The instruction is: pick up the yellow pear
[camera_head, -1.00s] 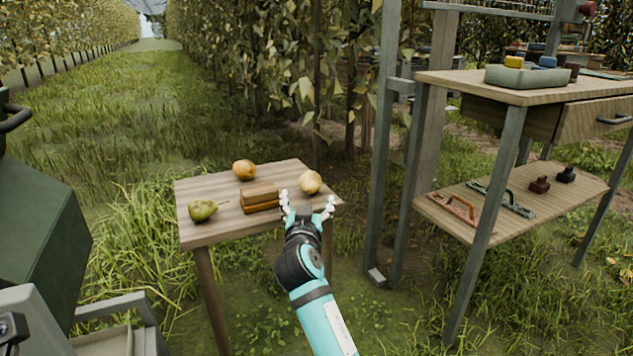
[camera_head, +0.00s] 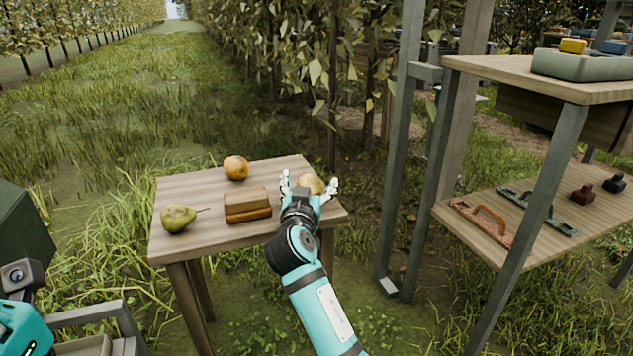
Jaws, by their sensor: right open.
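The yellow pear (camera_head: 311,182) is a pale yellow, round fruit near the right far edge of the small wooden table (camera_head: 185,187). My right gripper (camera_head: 309,183) reaches over the table from the front. Its white fingers are spread, one on each side of the pear in the picture, and partly cover it. I cannot tell whether they touch it. A green pear (camera_head: 179,217) with a stem lies at the table's left. My left gripper is not in view; a teal part of my left arm shows at the lower left edge.
An orange fruit (camera_head: 236,167) lies at the table's back and a brown wooden block (camera_head: 247,205) in its middle. A shelf rack (camera_head: 540,240) with tools and a grey-green tray (camera_head: 582,65) stands at the right. Grass lies open behind the table.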

